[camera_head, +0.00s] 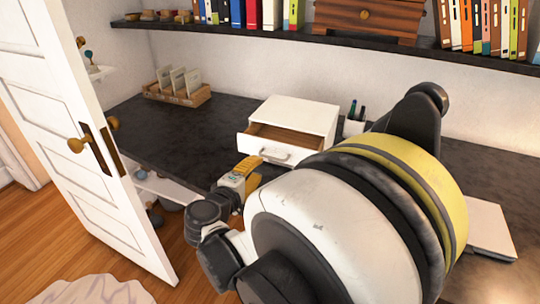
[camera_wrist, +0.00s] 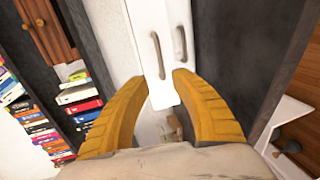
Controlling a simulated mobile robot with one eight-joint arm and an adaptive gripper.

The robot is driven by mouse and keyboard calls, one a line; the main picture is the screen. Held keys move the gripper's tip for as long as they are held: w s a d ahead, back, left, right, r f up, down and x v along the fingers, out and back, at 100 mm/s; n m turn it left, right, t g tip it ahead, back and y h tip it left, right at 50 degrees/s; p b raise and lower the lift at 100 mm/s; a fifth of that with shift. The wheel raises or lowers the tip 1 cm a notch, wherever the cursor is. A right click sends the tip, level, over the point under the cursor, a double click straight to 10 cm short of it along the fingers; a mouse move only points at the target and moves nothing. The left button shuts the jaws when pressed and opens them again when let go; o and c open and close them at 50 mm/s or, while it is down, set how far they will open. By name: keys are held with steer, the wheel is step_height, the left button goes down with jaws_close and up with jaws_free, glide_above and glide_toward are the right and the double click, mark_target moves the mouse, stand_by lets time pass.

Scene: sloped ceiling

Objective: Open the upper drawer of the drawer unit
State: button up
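The white drawer unit (camera_head: 305,113) stands on the dark desk. Its upper drawer (camera_head: 262,149) is pulled partway out, and its brown inside shows. The drawer's handle (camera_head: 273,156) is on its front. My yellow-fingered gripper (camera_head: 248,164) is just in front of the drawer front, left of the handle. In the wrist view my gripper (camera_wrist: 160,77) has its fingers apart with nothing between them. The upper drawer's handle (camera_wrist: 155,55) shows beyond the fingertips, apart from them. A second handle (camera_wrist: 180,43) lies to its right, on the lower drawer. Most of the lower drawer is hidden in the head view.
A wooden card box (camera_head: 178,95) stands on the desk (camera_head: 180,130) at the left, and a pen cup (camera_head: 354,126) right of the unit. A shelf (camera_head: 250,30) with books runs above. A white door (camera_head: 85,150) stands at the left. My arm covers much of the right.

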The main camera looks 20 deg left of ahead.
steer(key=shift+v, duration=0.95)
steer(key=shift+s, duration=0.1)
steer(key=d+v, duration=0.1)
steer(key=v, duration=1)
steer(key=shift+s+a, duration=0.4)
steer(key=shift+a, duration=0.05)
steer(key=shift+r, duration=0.15)
